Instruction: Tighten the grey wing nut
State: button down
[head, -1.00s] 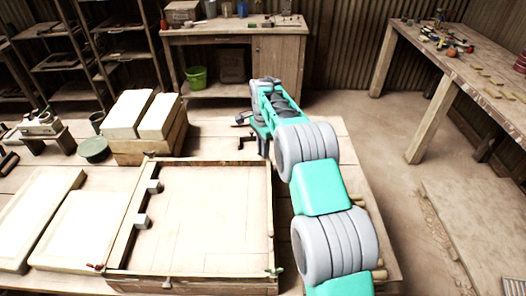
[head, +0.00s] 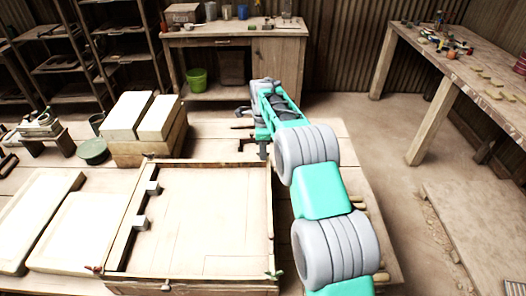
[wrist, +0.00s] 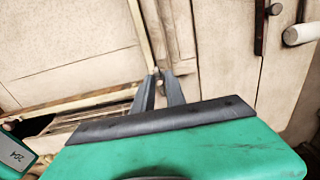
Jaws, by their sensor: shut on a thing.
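The grey wing nut (wrist: 157,71) shows only as a small bit between my fingertips in the wrist view, at a corner of the wooden frame (wrist: 141,28). My gripper (wrist: 160,80) is shut on it. In the head view my gripper (head: 262,150) points down at the far right corner of the shallow wooden frame (head: 271,215), and the nut is hidden there. A green wing nut (head: 273,275) is at the frame's near right corner, and a red one (head: 93,269) at its near left.
Two pale blocks (head: 127,116) lie on a wooden box behind the frame. Pale slabs (head: 84,232) lie left of it. A dark bar (wrist: 261,28) and a pale handle (wrist: 300,34) lie near my gripper in the wrist view.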

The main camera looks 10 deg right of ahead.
jog(key=c, duration=1.4)
grip_release()
jog(key=shift+o, duration=0.2)
notch_tip(320, 180, up, 8)
jog(key=shift+f+b, duration=0.1)
jog(key=shift+b, duration=0.45)
